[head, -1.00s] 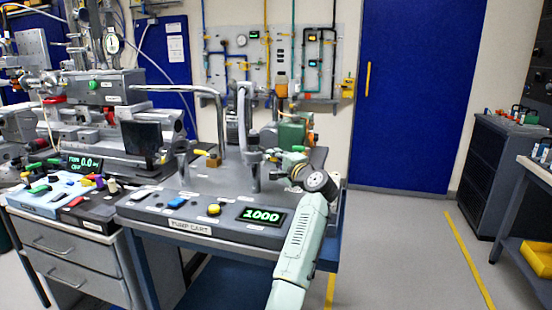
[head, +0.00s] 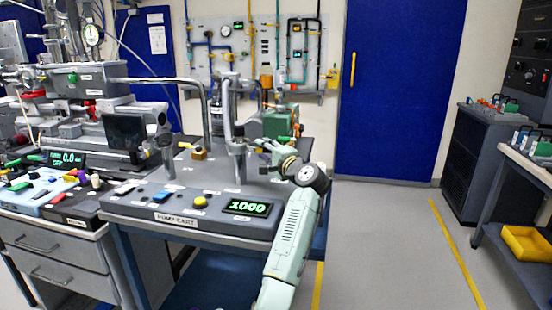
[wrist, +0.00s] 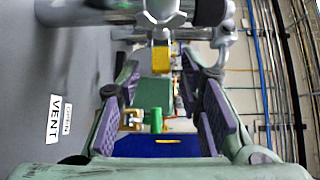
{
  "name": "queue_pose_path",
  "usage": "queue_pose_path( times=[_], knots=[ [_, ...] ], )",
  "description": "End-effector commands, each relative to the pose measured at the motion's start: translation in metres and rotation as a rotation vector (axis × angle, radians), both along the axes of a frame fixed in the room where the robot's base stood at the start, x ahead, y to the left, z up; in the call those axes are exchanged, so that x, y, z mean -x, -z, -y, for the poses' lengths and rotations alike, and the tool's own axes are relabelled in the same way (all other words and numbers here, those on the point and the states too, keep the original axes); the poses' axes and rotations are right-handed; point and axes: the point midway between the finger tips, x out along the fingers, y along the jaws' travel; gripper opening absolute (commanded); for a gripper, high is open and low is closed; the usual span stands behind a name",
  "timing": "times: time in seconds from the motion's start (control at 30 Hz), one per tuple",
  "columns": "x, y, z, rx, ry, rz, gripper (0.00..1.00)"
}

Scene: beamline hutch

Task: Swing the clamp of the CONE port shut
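The pump cart (head: 215,225) fills the middle of the head view, with metal pipes and upright fittings on its top. A metal upright fitting (head: 238,160) stands just left of my gripper (head: 270,157). No CONE label is readable, so I cannot tell which fitting is that port. In the wrist view my gripper (wrist: 165,95) has its purple-padded fingers wide apart with nothing held. A metal fitting (wrist: 208,10) crosses the top of that view. A small yellow piece (wrist: 161,57) shows below it, between the fingers; I cannot tell if it is the clamp's lever.
A VENT label (wrist: 54,118) lies on the cart top in the wrist view. A green pump body (head: 278,123) stands behind my gripper. A black screen (head: 125,133) and bench equipment are at left. Open floor (head: 385,245) lies right of the cart, before a blue door (head: 395,90).

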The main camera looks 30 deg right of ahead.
Motion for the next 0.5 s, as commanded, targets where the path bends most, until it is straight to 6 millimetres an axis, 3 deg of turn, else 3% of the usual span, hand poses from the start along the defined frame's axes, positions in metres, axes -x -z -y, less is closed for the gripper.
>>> queue_pose_path(
  times=[0.3, 0.5],
  knots=[
    [0.068, 0.001, 0.005, 0.000, 0.002, 0.000, 0.33],
    [0.092, 0.001, 0.006, 0.000, 0.001, -0.001, 0.33]
  ],
)
